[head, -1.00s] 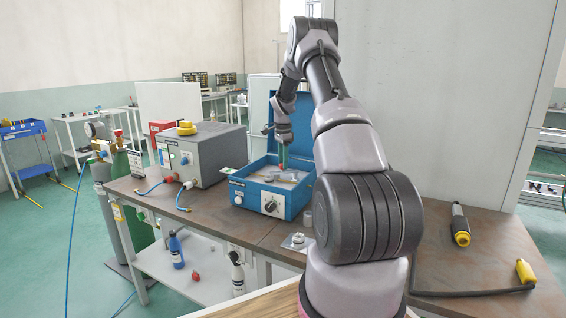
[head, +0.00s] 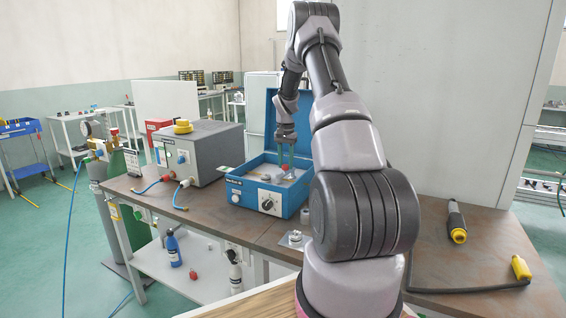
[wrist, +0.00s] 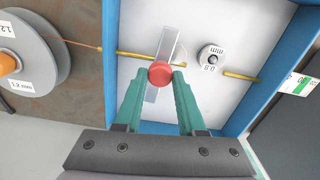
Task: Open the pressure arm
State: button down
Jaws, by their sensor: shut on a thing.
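The pressure arm (wrist: 168,44) is a narrow, pale, partly see-through bar in the wrist view, lying slanted over the white floor of the blue box (head: 248,192). A round red knob (wrist: 160,74) sits on the bar. My gripper (wrist: 160,80) has its two green fingers shut on the red knob, one on each side. In the head view my gripper (head: 285,160) reaches down into the open box, and the pressure arm is too small to make out there. The part of the bar below the knob shows between the fingers.
A roller marked 0.8 mm (wrist: 210,57) and brass-coloured guide tubes (wrist: 240,75) lie beside the bar. A wire spool (wrist: 30,65) is outside the box wall. The box's raised lid (head: 270,120) stands behind my gripper. A grey machine (head: 200,150) stands left on the bench.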

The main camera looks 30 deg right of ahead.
jog(key=n, duration=0.1)
jog(key=s+d+n, duration=0.1)
jog(key=n, duration=0.2)
jog(key=shift+s+d+n, duration=0.25)
jog(key=shift+s+n, duration=0.05)
jog(key=shift+s+d+n, duration=0.2)
jog(key=shift+d+n, duration=0.3)
jog(key=shift+n, duration=0.7)
jog(key=shift+s+d+n, duration=0.2)
jog(key=shift+d+n, duration=0.3)
jog(key=shift+n, duration=0.7)
jog(key=c, duration=0.5)
grip_release()
jog(key=shift+r, duration=0.1)
notch_tip(320, 180, up, 11)
